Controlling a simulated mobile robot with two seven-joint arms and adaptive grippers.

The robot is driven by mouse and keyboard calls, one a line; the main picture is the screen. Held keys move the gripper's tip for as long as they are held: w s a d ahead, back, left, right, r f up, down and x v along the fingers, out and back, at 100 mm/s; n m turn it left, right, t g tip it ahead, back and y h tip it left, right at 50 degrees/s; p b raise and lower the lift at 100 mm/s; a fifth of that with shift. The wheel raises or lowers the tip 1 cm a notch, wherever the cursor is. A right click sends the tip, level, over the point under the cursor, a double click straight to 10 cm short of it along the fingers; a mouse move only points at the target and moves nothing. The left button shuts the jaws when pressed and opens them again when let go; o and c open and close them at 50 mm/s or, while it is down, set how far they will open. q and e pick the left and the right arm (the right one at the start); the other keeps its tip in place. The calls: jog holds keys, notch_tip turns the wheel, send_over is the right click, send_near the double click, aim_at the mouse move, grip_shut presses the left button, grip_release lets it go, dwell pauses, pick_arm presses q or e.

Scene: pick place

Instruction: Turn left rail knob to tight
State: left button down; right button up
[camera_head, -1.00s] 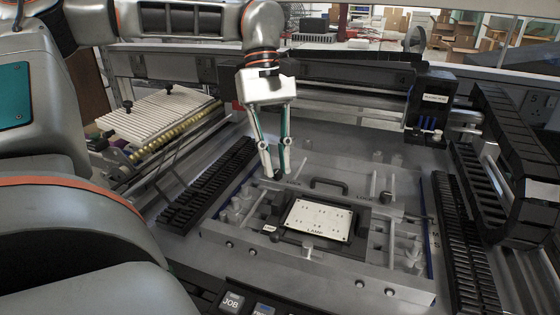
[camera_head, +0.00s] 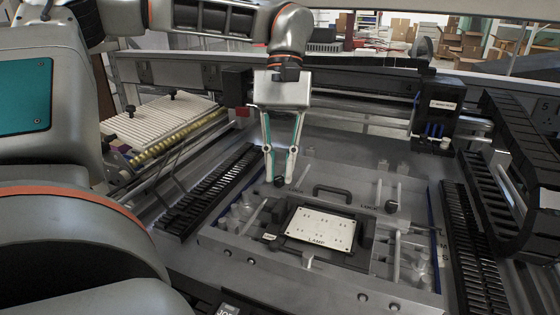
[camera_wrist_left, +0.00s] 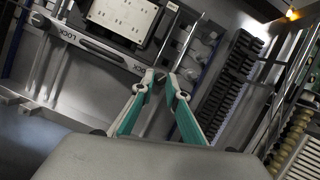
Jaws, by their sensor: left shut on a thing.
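The left rail knob (camera_head: 280,181) is a small dark round knob at the back left of the fixture, beside a LOCK label. My left gripper (camera_head: 281,179) comes down on it from above, with its fingertips around the knob and shut on it. In the left wrist view, the gripper's tips (camera_wrist_left: 160,75) meet near a LOCK label, and they hide most of the knob. The knob's turn angle cannot be read. A second dark knob (camera_head: 391,206) stands at the right rail, untouched. My right gripper is not in view.
A white LAMP plate (camera_head: 320,228) sits in the middle of the fixture, with a black handle (camera_head: 332,190) behind it. A black printhead unit (camera_head: 434,108) stands at the back right.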

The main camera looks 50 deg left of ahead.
pick_arm(q)
jog(key=c, duration=2)
grip_release()
notch_tip(320, 180, up, 10)
jog(key=shift+r, duration=0.1)
